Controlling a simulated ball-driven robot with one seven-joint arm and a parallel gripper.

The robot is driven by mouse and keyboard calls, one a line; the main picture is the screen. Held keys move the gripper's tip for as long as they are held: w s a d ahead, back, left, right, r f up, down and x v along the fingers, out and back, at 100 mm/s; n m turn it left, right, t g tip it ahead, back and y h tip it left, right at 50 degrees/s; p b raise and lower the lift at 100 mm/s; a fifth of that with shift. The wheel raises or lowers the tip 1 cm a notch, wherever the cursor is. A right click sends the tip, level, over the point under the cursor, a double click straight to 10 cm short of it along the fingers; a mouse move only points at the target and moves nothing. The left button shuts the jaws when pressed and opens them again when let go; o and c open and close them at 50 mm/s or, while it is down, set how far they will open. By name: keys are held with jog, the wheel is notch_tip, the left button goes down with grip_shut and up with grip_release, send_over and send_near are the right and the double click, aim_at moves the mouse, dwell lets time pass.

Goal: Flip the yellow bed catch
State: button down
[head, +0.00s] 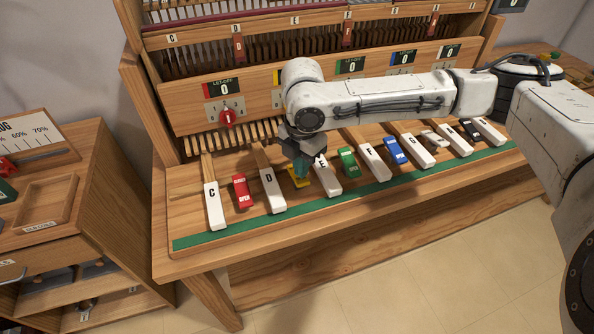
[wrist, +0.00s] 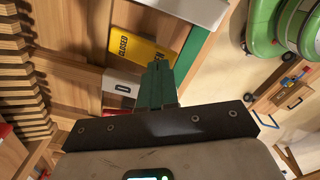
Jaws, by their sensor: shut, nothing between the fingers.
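The yellow bed catch (head: 299,181) lies on the wooden key bed between the white D key (head: 269,191) and the white E key (head: 326,178). In the wrist view, the catch (wrist: 140,51) shows the black word "CLOSED" along its visible face. My gripper (head: 300,168) is just above the catch in the head view and hides part of it. In the wrist view, my gripper's green fingers (wrist: 158,83) are together and empty, beside the near end of the catch. I cannot tell whether they touch it.
A red catch (head: 241,192) marked "OPEN" lies left of the D key. A green catch (head: 348,162) and a blue catch (head: 395,151) lie to the right, among more white keys. A green strip (head: 300,208) runs along the front edge. The upright panel (head: 250,105) stands behind.

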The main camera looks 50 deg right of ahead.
jog(key=shift+f+b, duration=0.6)
jog(key=shift+f, duration=0.5)
dwell(0.6)
notch_tip(320, 180, up, 7)
jog(key=p, duration=0.6)
jog(key=shift+p, duration=0.35)
dwell(0.4)
